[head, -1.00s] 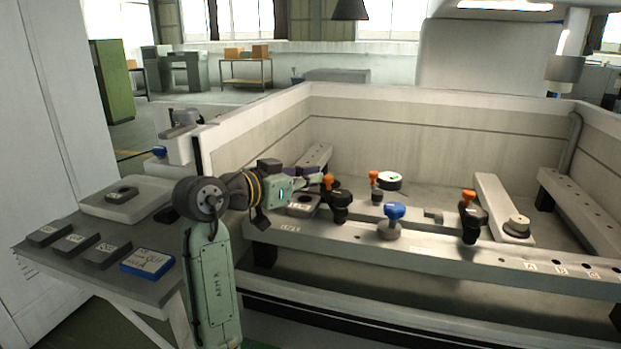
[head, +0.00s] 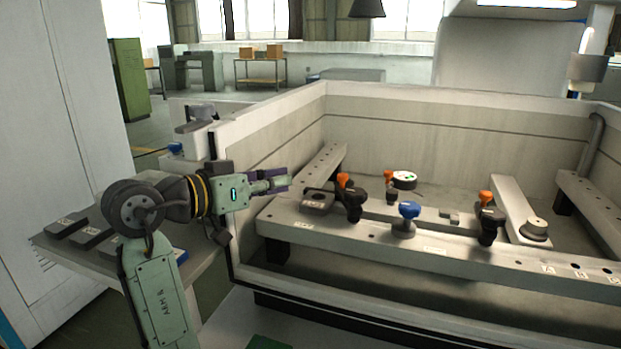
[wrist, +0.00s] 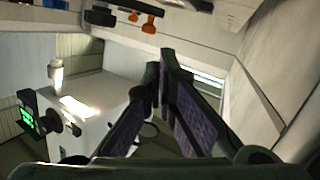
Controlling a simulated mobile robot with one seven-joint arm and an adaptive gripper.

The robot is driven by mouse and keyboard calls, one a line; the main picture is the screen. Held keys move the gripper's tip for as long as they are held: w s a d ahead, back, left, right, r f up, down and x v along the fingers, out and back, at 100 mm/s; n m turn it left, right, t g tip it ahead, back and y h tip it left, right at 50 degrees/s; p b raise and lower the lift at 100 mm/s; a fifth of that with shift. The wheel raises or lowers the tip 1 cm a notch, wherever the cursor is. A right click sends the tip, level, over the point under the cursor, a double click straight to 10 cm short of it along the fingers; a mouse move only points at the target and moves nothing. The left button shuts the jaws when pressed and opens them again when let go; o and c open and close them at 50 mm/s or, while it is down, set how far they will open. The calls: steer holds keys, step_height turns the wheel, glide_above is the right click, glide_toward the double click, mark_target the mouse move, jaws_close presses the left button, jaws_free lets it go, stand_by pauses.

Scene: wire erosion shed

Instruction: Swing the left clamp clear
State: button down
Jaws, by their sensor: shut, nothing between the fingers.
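The left clamp (head: 353,199), black with an orange tip, stands upright on the near rail of the tank beside a dark block (head: 318,200) with a hole. A second orange-tipped clamp (head: 390,188) stands behind it, and a third (head: 488,222) stands on the rail to the right. My gripper (head: 286,180) is shut and empty, left of the left clamp and apart from it, above the rail's left end. In the wrist view its purple-padded fingers (wrist: 165,62) meet at the tips; orange clamp parts show at the top edge.
A blue knob (head: 408,212) stands on the rail (head: 420,258) between the clamps. A round gauge (head: 404,180) lies behind it. The tank wall (head: 280,140) rises on the left and back. A side table (head: 205,270) is behind my arm.

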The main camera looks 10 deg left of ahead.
steer(key=w+d+f+n+t+y, duration=0.1)
steer(key=w+d+n, duration=0.6)
steer(key=n, duration=0.8)
steer(key=shift+w+f, duration=0.4)
steer(key=shift+w, duration=0.2)
